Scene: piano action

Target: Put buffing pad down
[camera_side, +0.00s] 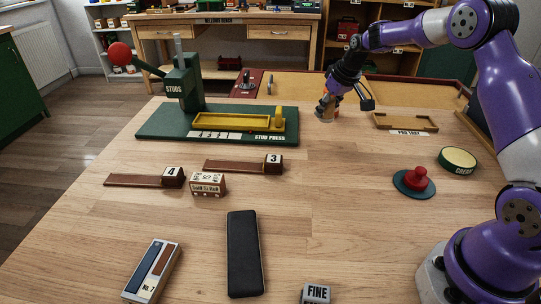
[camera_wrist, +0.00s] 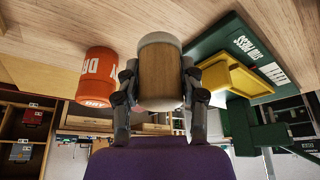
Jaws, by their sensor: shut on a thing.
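My gripper (camera_wrist: 159,72) is shut on the buffing pad (camera_wrist: 160,60), a wooden cylinder with a pale grey felt end, one finger on each side. In the side view my gripper (camera_side: 328,101) is at the back of the bench, between the stud press and the pad tray. The held pad is small and partly hidden there, and I cannot tell whether it touches the bench. The pad tray (camera_side: 405,122), a shallow yellow-brown tray labelled "PAD TRAY", lies to the right of my gripper and looks empty.
An orange can marked "DRY" (camera_wrist: 97,76) stands close beside the held pad. The green stud press (camera_side: 150,128) is left of my gripper. A cream tin (camera_side: 458,158) and a red-knobbed green disc (camera_side: 414,183) lie front right.

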